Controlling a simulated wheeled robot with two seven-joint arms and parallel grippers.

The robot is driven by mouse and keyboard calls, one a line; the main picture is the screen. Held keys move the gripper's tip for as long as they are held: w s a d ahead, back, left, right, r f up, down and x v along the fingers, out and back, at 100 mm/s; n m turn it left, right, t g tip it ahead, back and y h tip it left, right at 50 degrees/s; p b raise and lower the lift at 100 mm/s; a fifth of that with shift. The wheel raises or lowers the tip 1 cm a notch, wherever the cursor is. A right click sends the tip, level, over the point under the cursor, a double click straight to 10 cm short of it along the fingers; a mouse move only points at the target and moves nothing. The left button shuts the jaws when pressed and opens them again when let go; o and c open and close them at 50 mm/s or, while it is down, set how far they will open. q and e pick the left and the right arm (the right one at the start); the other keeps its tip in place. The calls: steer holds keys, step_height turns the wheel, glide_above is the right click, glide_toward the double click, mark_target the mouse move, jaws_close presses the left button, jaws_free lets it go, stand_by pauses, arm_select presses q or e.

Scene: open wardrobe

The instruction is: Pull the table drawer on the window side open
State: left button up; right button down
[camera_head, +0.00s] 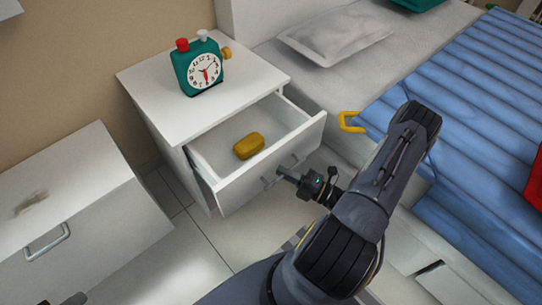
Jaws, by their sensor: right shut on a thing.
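The white bedside table (190,105) stands beside the bed. Its drawer (240,188) is pulled out, with its inside showing. A yellow-brown block (249,145) lies in the drawer. My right gripper (284,174) is shut on the bar handle (296,163) at the drawer front, and its fingers partly hide the handle. My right arm comes in from the bottom. A small dark part at the bottom left edge may be my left gripper (75,299); its jaws cannot be made out.
A green clock (203,66) with red, white and yellow knobs stands on the table top. A white cabinet (75,210) with a metal handle is at the left. The bed (450,85) with a blue cover is at the right. Tiled floor shows between.

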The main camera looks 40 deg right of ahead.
steer(key=shift+s+d, duration=0.15)
steer(key=shift+s, duration=2.4)
steer(key=c, duration=1.5)
jaws_free()
steer(key=p+v, duration=0.1)
steer(key=v, duration=0.6)
steer(key=shift+s+d, duration=0.25)
steer(key=shift+s, duration=0.05)
steer(key=shift+f, duration=0.1)
